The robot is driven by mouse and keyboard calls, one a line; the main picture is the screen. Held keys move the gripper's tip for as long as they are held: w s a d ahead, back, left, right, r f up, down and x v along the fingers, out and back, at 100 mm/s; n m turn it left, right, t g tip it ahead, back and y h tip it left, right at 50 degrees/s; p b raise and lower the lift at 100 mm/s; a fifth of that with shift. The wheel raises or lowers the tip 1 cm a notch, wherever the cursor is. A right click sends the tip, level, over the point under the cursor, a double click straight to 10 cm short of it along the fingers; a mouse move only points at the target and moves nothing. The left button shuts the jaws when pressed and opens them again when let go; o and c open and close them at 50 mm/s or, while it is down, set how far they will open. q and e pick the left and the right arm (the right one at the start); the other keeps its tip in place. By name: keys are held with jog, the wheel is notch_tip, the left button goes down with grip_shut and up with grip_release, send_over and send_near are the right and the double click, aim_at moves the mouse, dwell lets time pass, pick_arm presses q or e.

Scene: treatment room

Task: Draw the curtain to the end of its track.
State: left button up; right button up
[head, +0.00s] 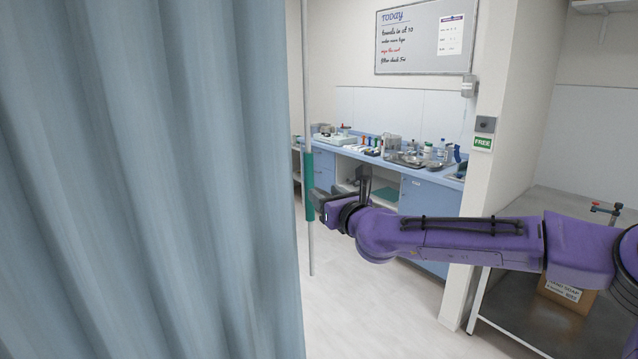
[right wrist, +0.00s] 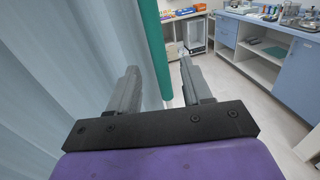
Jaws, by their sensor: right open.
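The blue-grey curtain (head: 150,190) hangs in folds over the left half of the head view; in the right wrist view its cloth (right wrist: 60,70) is at the left. A thin pale upright rod (head: 305,80) with a green grip sleeve (head: 309,186) hangs along its right edge. My right gripper (head: 335,192) is beside the sleeve, with its jaws open. In the right wrist view the sleeve (right wrist: 153,45) appears between the two open fingers (right wrist: 160,80), apart from both. The curtain's track is out of view. My left gripper is not in view.
A blue counter (head: 428,193) with trays and bottles runs along the back wall under a whiteboard (head: 425,38). A wall end (head: 500,150) with a FREE sign (head: 482,143) stands at right. A metal table (head: 500,328) is at lower right. Pale floor (head: 370,310) is clear in the middle.

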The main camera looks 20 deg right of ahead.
aim_at(311, 184)
jog(key=w+p, duration=0.1)
jog(key=w, duration=0.1)
jog(key=w+a+p, duration=0.1)
jog(key=w, duration=0.2)
jog(key=w+p, duration=0.1)
jog(key=w, duration=0.1)
jog(key=shift+w+a, duration=0.25)
jog(key=shift+w, duration=0.05)
jog(key=shift+w+f, duration=0.1)
jog(key=shift+w, duration=0.5)
jog(key=shift+c, duration=0.3)
grip_shut()
